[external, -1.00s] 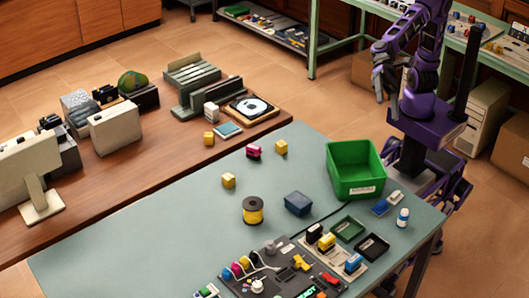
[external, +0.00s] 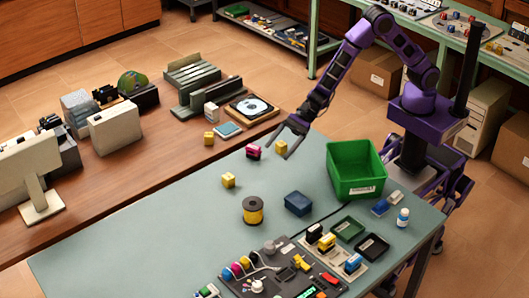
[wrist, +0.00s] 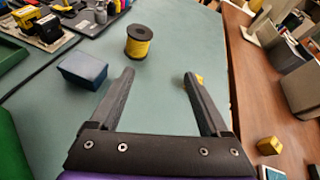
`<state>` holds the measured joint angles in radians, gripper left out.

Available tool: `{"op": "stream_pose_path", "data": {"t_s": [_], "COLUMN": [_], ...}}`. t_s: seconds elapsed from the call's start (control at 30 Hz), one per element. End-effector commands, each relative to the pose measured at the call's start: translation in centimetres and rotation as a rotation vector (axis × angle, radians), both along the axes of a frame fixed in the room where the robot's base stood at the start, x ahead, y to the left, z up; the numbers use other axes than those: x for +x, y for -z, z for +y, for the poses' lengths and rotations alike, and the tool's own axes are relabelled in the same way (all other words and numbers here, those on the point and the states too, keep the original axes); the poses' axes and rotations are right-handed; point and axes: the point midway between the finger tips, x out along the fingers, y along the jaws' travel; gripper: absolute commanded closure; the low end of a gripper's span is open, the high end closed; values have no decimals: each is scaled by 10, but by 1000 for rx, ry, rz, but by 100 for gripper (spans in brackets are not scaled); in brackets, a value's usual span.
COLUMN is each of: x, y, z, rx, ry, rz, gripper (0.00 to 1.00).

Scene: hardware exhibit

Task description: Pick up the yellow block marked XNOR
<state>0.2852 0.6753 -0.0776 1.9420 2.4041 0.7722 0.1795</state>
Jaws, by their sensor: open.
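Several yellow blocks show, and no marking on them is readable, so I cannot tell which is XNOR. In the external view, one yellow block (external: 281,147) is at the far edge of the green-grey table, by my gripper (external: 278,151). Another yellow block (external: 228,180) stands nearer the middle, and a third yellow block (external: 209,139) is on the wooden table. My gripper is open, its fingers pointing down and left over the table edge. In the wrist view, the fingers (wrist: 159,73) are apart with bare tabletop between them. A yellow block (wrist: 200,79) is partly hidden behind the right finger.
A magenta block (external: 253,151) is just left of my gripper. A green bin (external: 345,186), a dark blue box (external: 298,203) and a yellow spool (external: 253,210) stand on the table. Boards with small parts crowd the front; the table's left part is clear.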

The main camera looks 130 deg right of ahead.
Motion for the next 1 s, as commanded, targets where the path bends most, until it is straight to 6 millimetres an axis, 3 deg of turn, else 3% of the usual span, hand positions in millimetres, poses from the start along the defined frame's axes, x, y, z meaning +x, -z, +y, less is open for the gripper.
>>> {"op": "stream_pose_path", "data": {"t_s": [0.03,0.2,0.43,1.0], "x": [-7,-24,-29,67], "y": [14,41,55,95], "z": [-24,-71,-92,-93], "rx": [45,160,219,219], "ry": [58,192,260,260], "rz": [12,20,17,17], "gripper": [20,20,20,20]}}
